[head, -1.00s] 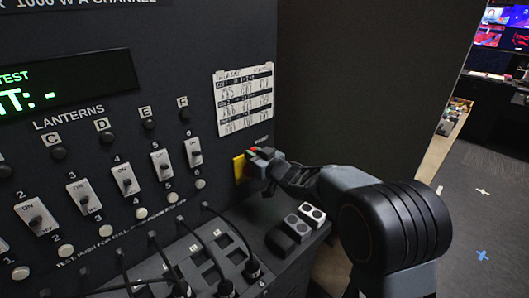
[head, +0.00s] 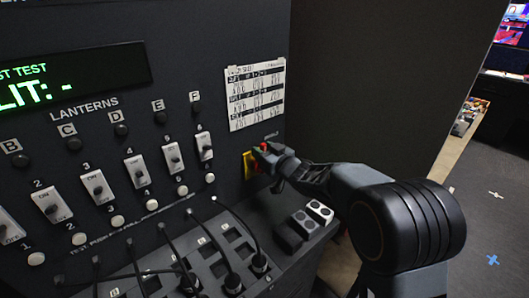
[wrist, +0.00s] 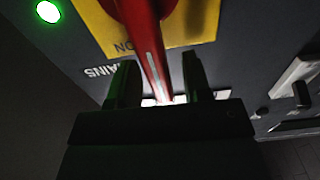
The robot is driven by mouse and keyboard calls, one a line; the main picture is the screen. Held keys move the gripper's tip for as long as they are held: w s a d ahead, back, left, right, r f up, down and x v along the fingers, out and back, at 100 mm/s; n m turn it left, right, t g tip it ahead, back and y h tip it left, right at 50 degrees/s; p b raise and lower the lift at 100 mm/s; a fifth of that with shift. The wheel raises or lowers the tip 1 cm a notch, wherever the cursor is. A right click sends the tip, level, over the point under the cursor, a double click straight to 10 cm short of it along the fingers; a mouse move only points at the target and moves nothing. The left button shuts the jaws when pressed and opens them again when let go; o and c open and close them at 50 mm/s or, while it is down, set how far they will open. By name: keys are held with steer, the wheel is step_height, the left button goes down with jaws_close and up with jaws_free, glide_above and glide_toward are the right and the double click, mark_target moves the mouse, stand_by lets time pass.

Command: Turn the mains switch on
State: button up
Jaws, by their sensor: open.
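The mains switch is a red rotary handle (wrist: 150,45) on a yellow plate (wrist: 198,28) in the wrist view. The plate's "ON" lettering and the "MAINS" label below it appear upside down. The handle points down the picture, just beside "ON". My gripper (wrist: 159,62) is open, with one finger on each side of the handle; contact cannot be told. A green lamp (wrist: 47,12) is lit beside the plate. In the head view, the yellow plate (head: 249,165) is at the panel's right edge, partly hidden by my gripper (head: 270,162).
Lantern rocker switches (head: 136,171) and round buttons fill the panel to the left. A paper chart (head: 256,95) is above the switch. Cables and sockets (head: 215,243) are below, and a small block with sockets (head: 310,217) is below my arm. A lit display (head: 70,80) is at upper left.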

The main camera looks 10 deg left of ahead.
steer(key=b+v, duration=0.2)
steer(key=v, duration=1.2)
steer(key=shift+b, duration=0.35)
steer(key=shift+a, duration=0.1)
